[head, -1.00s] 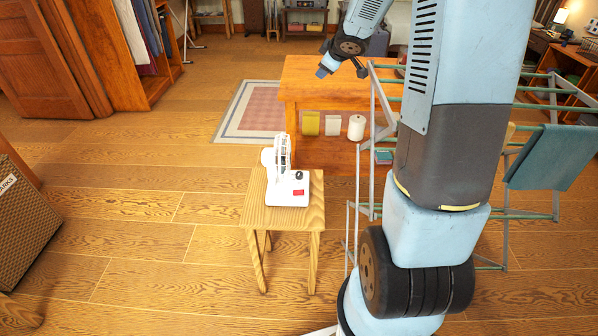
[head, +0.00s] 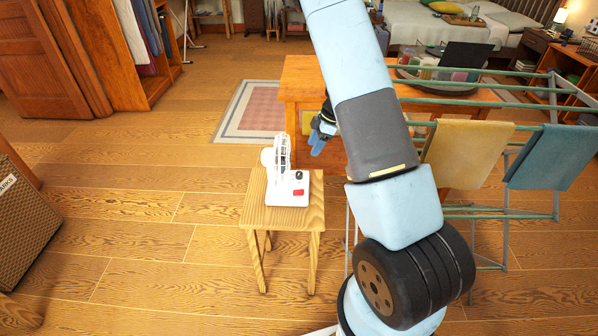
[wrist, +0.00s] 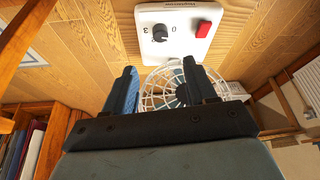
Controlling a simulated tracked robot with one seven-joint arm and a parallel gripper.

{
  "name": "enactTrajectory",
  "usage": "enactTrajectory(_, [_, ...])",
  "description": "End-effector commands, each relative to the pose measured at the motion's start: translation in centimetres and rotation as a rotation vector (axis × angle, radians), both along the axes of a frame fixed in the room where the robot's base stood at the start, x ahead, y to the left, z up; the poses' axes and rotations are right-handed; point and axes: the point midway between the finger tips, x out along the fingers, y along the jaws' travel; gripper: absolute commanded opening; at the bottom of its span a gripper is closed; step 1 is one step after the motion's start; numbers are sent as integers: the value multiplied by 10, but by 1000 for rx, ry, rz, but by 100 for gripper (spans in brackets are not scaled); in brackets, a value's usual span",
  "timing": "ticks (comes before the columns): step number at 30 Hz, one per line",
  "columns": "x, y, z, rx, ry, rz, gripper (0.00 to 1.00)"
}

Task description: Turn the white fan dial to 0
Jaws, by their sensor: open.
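The white fan (head: 287,188) stands on a small wooden stool (head: 256,215). Its base carries a dark round dial (head: 299,175) and a red switch (head: 298,192). In the wrist view the dial (wrist: 160,33) shows on the white base (wrist: 181,14), with a 3 to its left and a 0 to its right; the red switch (wrist: 204,29) is further right. The fan's cage (wrist: 166,87) is partly hidden behind my fingers. My gripper (head: 318,146) is open and empty, above and to the right of the fan in the head view. It also shows in the wrist view (wrist: 165,82), apart from the dial.
A drying rack with a yellow cloth (head: 465,153) and a teal cloth (head: 552,157) is at the right. The floor (head: 130,215) left of the stool is clear.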

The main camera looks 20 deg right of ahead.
Motion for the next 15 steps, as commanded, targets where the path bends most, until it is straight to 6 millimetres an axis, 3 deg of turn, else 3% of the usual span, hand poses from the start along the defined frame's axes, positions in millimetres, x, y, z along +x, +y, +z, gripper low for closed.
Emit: enactTrajectory(15, [4, 32, -77, 0, 1, 0, 56])
